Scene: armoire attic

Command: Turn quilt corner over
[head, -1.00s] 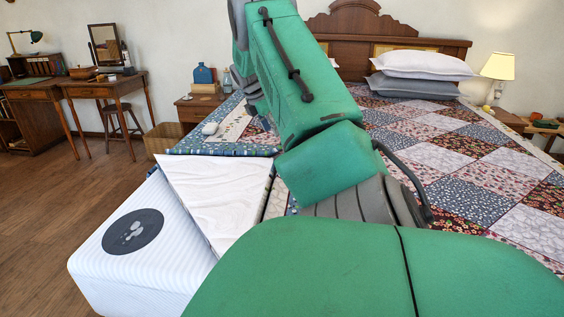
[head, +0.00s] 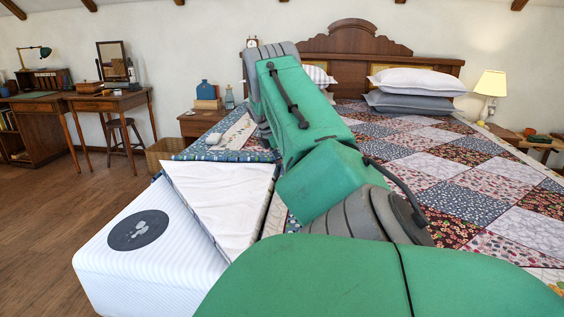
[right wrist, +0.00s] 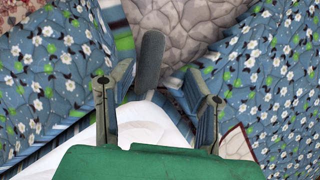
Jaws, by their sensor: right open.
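The patchwork quilt (head: 465,210) covers most of the bed in the head view. At the near left corner, a white triangular flap of cloth (head: 225,195) lies with a blue patterned edge, beside the bare mattress (head: 120,265). My right arm crosses the bed and hides its gripper in the head view. In the right wrist view my right gripper (right wrist: 155,98) is open, its fingers spread over blue flowered fabric (right wrist: 260,75) and white cloth (right wrist: 155,125). I cannot tell whether the fingers touch the fabric. My left gripper is not in view.
Pillows (head: 415,82) lie near the wooden headboard (head: 360,45). A lit lamp (head: 490,85) stands at the right. A small nightstand (head: 197,125), a woven basket (head: 163,153) and a desk (head: 105,105) stand to the left. The wooden floor (head: 45,220) left of the bed is clear.

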